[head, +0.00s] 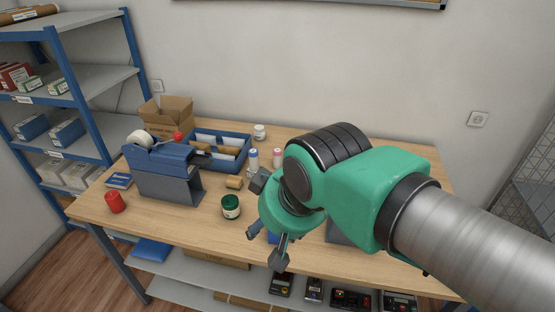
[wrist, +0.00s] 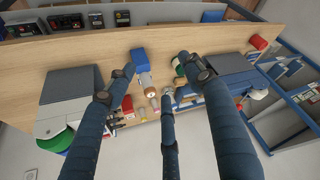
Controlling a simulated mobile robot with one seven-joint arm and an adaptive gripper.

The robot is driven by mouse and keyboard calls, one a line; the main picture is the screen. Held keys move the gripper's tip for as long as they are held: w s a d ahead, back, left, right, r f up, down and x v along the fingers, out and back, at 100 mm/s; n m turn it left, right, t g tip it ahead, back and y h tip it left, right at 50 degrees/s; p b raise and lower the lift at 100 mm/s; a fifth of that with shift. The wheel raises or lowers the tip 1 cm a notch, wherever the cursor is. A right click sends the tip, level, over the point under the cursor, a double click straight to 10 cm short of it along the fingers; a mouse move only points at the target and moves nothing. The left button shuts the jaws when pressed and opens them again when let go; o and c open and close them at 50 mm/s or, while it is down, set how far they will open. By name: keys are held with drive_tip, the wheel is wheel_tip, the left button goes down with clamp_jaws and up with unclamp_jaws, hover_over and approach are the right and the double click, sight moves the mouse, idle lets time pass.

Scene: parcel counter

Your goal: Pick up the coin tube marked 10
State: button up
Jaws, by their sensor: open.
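No marking 10 can be read on any cylinder, so I cannot tell which is the coin tube. Small upright cylinders stand on the counter: a white one with a blue top (head: 252,159) and a white one with a pinkish top (head: 277,157). A short brown roll (head: 234,183) lies left of my gripper. My gripper (head: 268,232) is open and empty above the counter, hiding part of its middle and front. In the wrist view my spread fingers (wrist: 160,72) show above the counter, with a blue block (wrist: 138,60) and small cylindrical items (wrist: 154,103) between them.
A dark green jar (head: 231,207) stands just left of my gripper. A blue tray (head: 244,140) and an open cardboard box (head: 168,114) stand behind. The front-left counter surface is clear.

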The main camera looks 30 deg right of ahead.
drive_tip(key=w+d+r+g+p, duration=0.1)
drive_tip(key=w+d+r+p, duration=0.2)
drive_tip(key=w, duration=0.4)
drive_tip(key=w+d+r+p, duration=0.1)
drive_tip(key=w+r+p, duration=0.1)
drive_tip(key=w+r, duration=0.3)
drive_tip(key=m+g+p, duration=0.2)
drive_tip(key=g+p, duration=0.3)
drive_tip(key=p, duration=1.1)
hover_over(278, 150)
wheel_tip(278, 150, down, 19)
drive_tip(key=shift+f, duration=0.1)
drive_tip(key=shift+f, duration=4.25)
drive_tip(key=shift+f, duration=0.1)
drive_tip(key=shift+a+f, duration=0.1)
drive_tip(key=shift+f, duration=2.4)
